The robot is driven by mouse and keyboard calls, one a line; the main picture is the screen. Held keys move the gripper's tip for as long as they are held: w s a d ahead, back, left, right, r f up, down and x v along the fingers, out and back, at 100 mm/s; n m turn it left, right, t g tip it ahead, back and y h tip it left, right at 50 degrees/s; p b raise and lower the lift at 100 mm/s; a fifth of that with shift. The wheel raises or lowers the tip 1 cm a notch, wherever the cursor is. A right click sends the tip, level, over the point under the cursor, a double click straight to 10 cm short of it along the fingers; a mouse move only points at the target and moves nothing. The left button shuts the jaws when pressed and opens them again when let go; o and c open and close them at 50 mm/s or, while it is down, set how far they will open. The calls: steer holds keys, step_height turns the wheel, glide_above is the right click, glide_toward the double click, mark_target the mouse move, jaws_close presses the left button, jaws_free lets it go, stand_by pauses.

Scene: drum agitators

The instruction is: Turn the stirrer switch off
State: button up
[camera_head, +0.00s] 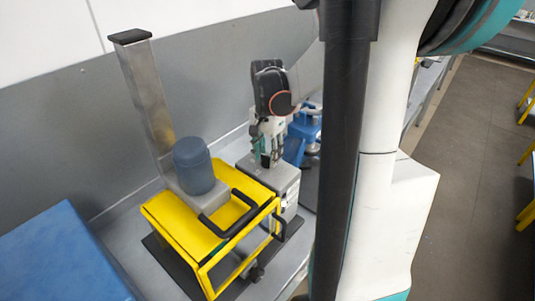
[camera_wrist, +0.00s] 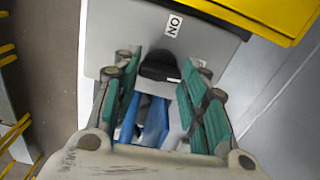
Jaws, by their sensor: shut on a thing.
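The stirrer switch is a black knob (camera_wrist: 160,66) with a small white mark, on the grey control box (camera_wrist: 110,45). An ON label (camera_wrist: 174,25) is on the box beside the knob. My gripper (camera_wrist: 163,80) has its green-padded fingers on either side of the knob and is shut on it. In the head view my gripper (camera_head: 268,158) points down at the top of the grey box (camera_head: 284,182), and the knob is hidden there.
The yellow frame (camera_head: 178,222) with its black handle and blue-grey motor (camera_head: 194,166) stands left of the box. A metal column (camera_head: 146,95) rises behind it. Blue equipment (camera_head: 300,137) is close on the right. A blue lid (camera_head: 58,262) is at front left.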

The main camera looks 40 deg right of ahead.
mark_target(268, 156)
steer(key=shift+m, duration=0.5)
steer(key=o, duration=1.1)
steer(key=shift+c, duration=0.2)
step_height(268, 156, up, 12)
stand_by(0.4)
